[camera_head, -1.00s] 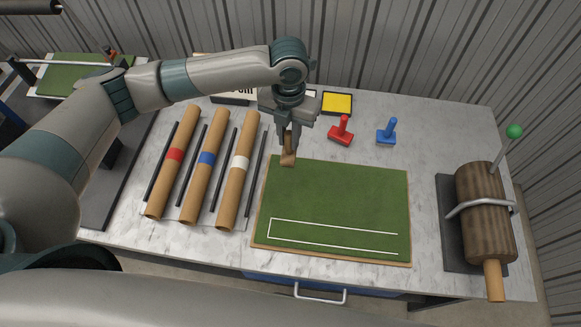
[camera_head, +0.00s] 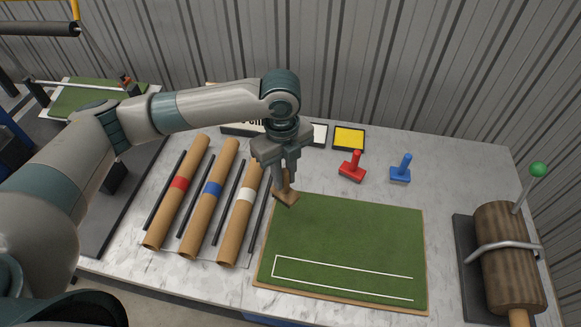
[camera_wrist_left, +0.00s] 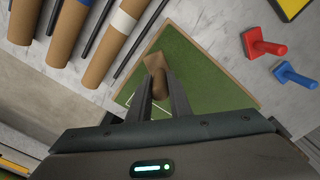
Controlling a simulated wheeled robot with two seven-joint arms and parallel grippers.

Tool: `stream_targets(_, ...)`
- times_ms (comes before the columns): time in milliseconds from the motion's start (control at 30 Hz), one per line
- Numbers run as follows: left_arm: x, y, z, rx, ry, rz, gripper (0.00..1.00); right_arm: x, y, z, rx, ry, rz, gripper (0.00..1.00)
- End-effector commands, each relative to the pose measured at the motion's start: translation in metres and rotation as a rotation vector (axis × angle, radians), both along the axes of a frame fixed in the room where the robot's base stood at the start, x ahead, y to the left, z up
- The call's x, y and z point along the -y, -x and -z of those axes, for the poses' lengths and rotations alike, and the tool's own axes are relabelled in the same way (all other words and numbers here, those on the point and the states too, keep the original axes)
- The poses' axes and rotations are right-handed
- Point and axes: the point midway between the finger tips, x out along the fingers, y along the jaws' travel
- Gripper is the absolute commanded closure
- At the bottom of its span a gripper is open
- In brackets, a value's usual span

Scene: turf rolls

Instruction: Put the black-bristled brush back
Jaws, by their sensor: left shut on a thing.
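My left gripper (camera_head: 285,180) points down near the far left corner of the green turf board (camera_head: 345,240). It is shut on a small wooden brush (camera_head: 286,198), whose square block shows below the fingers. In the left wrist view the brush (camera_wrist_left: 153,62) sits between the two fingertips (camera_wrist_left: 159,84), over the board's corner (camera_wrist_left: 200,75). The bristles are hidden under the block, so their colour does not show. I cannot tell whether the brush touches the turf. My right gripper is not in view.
Three brown rolls with red (camera_head: 180,183), blue (camera_head: 213,188) and white (camera_head: 246,194) bands lie left, with black rods between. A red stamp (camera_head: 352,168), a blue stamp (camera_head: 401,170) and a yellow pad (camera_head: 349,138) stand behind the board. A wooden roller (camera_head: 508,255) is at right.

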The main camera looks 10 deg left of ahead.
Motion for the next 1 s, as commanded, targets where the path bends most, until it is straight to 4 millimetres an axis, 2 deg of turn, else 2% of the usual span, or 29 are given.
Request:
stream_targets(33,-0.003,0.001,0.004,0.0,0.0,-0.073,1.0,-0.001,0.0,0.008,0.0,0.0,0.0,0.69)
stream_targets(1000,-0.049,0.04,0.02,-0.017,-0.013,-1.575,1.0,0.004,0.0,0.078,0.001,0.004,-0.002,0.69)
